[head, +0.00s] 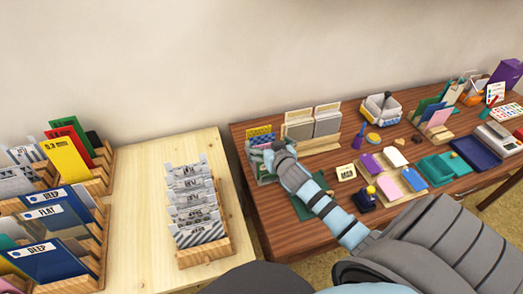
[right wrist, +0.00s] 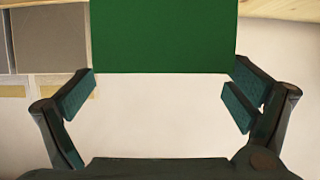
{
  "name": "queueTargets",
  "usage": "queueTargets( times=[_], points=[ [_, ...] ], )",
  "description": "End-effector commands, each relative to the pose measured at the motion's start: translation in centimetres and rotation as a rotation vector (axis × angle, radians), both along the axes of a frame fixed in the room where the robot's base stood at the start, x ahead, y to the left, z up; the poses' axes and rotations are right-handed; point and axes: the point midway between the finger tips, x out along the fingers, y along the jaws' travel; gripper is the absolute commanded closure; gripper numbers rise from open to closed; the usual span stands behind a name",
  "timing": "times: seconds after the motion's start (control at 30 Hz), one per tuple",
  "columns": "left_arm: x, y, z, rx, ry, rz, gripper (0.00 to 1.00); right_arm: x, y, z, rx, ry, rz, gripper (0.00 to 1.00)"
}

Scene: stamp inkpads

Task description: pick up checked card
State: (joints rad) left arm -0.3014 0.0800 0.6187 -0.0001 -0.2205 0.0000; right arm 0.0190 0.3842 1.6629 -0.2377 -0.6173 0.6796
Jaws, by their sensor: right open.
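A yellow card with a dark checked pattern (head: 259,131) stands at the back left of the brown desk, among upright cards in a small holder. My right gripper (head: 267,157) is at this holder, just in front of the checked card, and hides part of it. In the right wrist view the right gripper (right wrist: 163,85) is open, its fingers apart and nothing clamped. A plain dark green panel (right wrist: 163,35) lies beyond and between the fingertips. I cannot tell whether it belongs to the checked card. My left gripper is not in view.
A wooden rack of grey cards (head: 313,125) stands just right of the holder. A cream block marked with letters (head: 346,172) and several coloured cards lie further right. On the pale table, a rack of striped cards (head: 197,205) stands to the left. The wall is close behind.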

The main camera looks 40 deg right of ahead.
Motion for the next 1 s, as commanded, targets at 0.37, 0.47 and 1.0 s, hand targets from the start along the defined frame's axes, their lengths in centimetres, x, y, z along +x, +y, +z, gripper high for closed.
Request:
queueTargets(
  times=[0.37, 0.47, 1.0],
  points=[
    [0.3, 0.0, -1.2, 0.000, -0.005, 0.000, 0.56, 5.3, -1.4, -1.6, 0.002, 0.000, 0.004, 0.02],
    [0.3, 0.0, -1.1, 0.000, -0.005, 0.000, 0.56, 5.3, -1.4, -1.6, 0.002, 0.000, 0.005, 0.02],
    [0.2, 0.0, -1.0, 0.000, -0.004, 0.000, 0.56, 5.3, -1.4, -1.5, 0.001, 0.001, 0.005, 0.37]
  ],
)
